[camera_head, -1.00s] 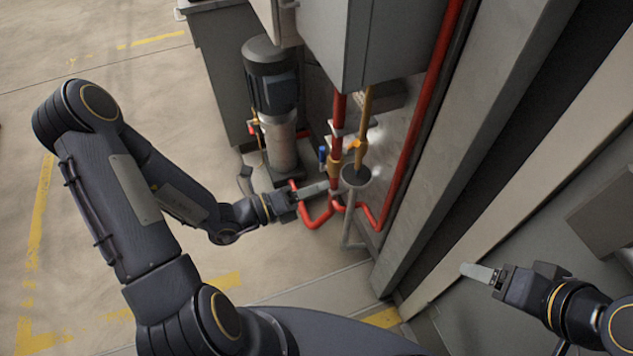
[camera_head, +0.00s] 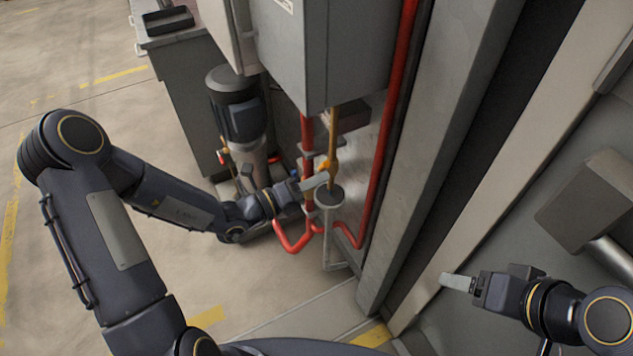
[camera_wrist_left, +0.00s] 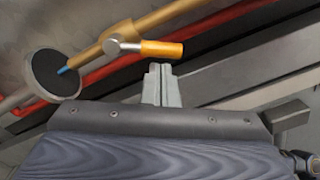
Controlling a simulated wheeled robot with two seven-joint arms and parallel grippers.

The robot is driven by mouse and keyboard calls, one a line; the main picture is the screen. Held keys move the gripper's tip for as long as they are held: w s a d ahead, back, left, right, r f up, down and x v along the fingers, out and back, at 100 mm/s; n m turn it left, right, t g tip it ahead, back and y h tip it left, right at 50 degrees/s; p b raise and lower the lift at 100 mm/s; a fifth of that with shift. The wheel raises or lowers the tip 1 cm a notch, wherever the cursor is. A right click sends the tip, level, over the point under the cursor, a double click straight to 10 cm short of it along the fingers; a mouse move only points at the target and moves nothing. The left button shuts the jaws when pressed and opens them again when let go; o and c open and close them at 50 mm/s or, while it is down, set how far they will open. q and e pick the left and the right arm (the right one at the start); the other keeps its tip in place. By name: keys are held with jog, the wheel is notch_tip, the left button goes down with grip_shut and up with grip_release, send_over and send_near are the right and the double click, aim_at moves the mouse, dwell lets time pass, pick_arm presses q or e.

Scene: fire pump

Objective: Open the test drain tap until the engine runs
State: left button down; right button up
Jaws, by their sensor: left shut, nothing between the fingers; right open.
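The test drain tap has an orange lever (camera_wrist_left: 162,48) on a silver hub, set on a brass pipe (camera_wrist_left: 150,18). The lever (camera_head: 323,163) and brass pipe (camera_head: 334,135) also show in the head view, above a grey drain cup (camera_head: 329,196). In the wrist view the cup (camera_wrist_left: 52,76) has a dark inside, with a small blue bit at the pipe's end. My left gripper (camera_head: 322,181) is shut and empty. Its fingertips (camera_wrist_left: 160,70) are close beside the lever's free end; contact is unclear. My right gripper (camera_head: 458,283) is open and empty, away to the right.
A grey cabinet (camera_head: 320,50) hangs above the tap. Red pipes (camera_head: 385,135) run beside and below it. A dark motor pump (camera_head: 237,110) stands behind my left forearm. A grey wall column (camera_head: 440,130) lies to the right. The floor at left is clear.

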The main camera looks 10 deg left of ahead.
pick_arm(q)
jog(key=r+n+p, duration=0.1)
jog(key=n+p, duration=0.1)
jog(key=p, duration=0.2)
jog(key=w+a+r+n+p, duration=0.1)
jog(key=n+p, duration=0.1)
jog(key=p, duration=0.3)
jog(key=shift+w+n, duration=0.1)
jog(key=shift+n, duration=0.2)
jog(key=shift+w+a+n+p, duration=0.2)
jog(key=shift+w+n+p, duration=0.15)
jog(key=shift+p, duration=0.35)
dwell(0.4)
